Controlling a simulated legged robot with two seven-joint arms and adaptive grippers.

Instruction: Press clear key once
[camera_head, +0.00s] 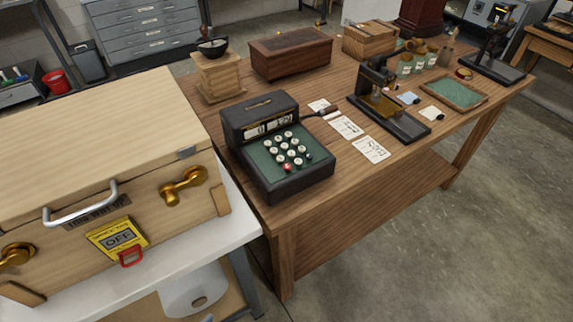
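A black adding machine (310,183) with a green key panel stands on the near left part of the wooden table. It has rows of round white keys (281,149) and one red key (288,167) at the front. A small dark key (309,155) sits at the right of the panel. No lettering on the red or dark key is readable, so I cannot tell which is the clear key. A display window (268,126) above the keys shows digits too small to read surely. Neither of my grippers is in view.
A large wooden case (90,130) with brass fittings and a yellow OFF tag (117,238) stands left of the machine. A coffee grinder (218,75), wooden box (290,52), paper cards (371,149) and black press (400,120) share the table. Open floor lies front right.

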